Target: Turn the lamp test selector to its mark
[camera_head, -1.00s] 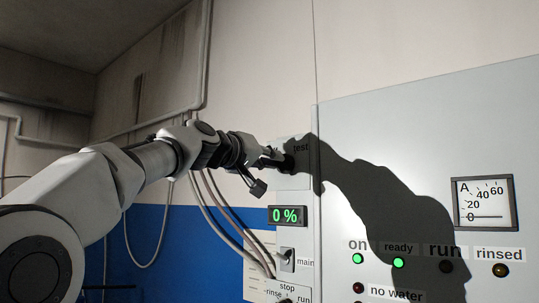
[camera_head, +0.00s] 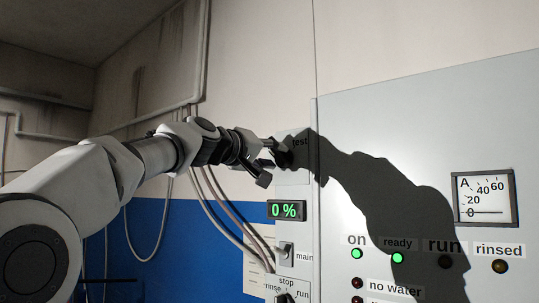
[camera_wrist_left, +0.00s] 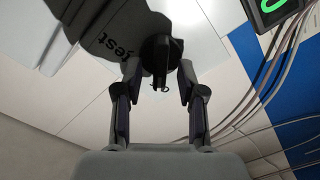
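The lamp test selector is a black knob (camera_head: 284,159) on the narrow grey panel, under the label "test". In the left wrist view the knob (camera_wrist_left: 161,50) has a protruding handle that points toward the gripper. My left gripper (camera_head: 267,163) is right in front of the knob. In the left wrist view my left gripper (camera_wrist_left: 159,82) is open, with one finger on each side of the handle and a visible gap on both sides. The selector's mark cannot be made out; shadow covers the panel there. My right gripper is not in view.
Below the selector are a green "0 %" display (camera_head: 287,210), the main switch (camera_head: 286,250) and a rinse/stop/run selector (camera_head: 287,298). A large grey cabinet with lamps and an ammeter (camera_head: 485,199) stands to the right. Cables (camera_head: 222,220) hang left of the panel.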

